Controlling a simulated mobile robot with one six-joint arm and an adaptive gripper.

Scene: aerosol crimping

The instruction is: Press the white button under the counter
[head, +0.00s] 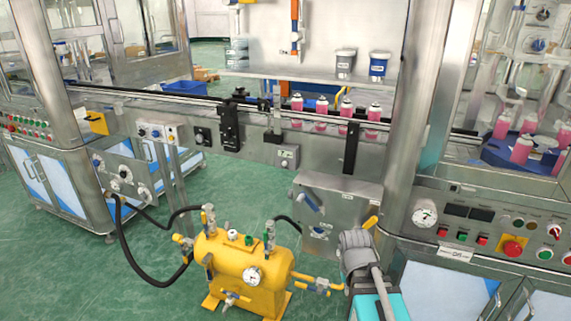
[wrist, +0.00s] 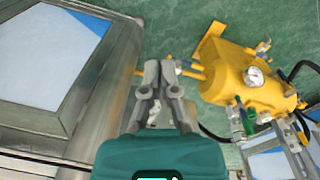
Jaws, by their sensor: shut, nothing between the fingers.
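A small grey box with a light display, apparently the counter (head: 286,156), is fixed to the front of the conveyor rail in the head view. A white button under it is too small to make out for sure. My gripper (wrist: 160,72) shows in the wrist view with its grey fingers together and nothing between them. In the head view, my arm's grey and teal end is at the lower right, lower than the counter and apart from it. The counter cannot be made out in the wrist view.
A yellow tank (head: 243,272) with a gauge, valves and black hoses stands on the green floor left of my arm; it also shows in the wrist view (wrist: 250,80). A grey box (head: 335,210) with a blue handle is behind. Pink bottles (head: 320,115) stand on the conveyor.

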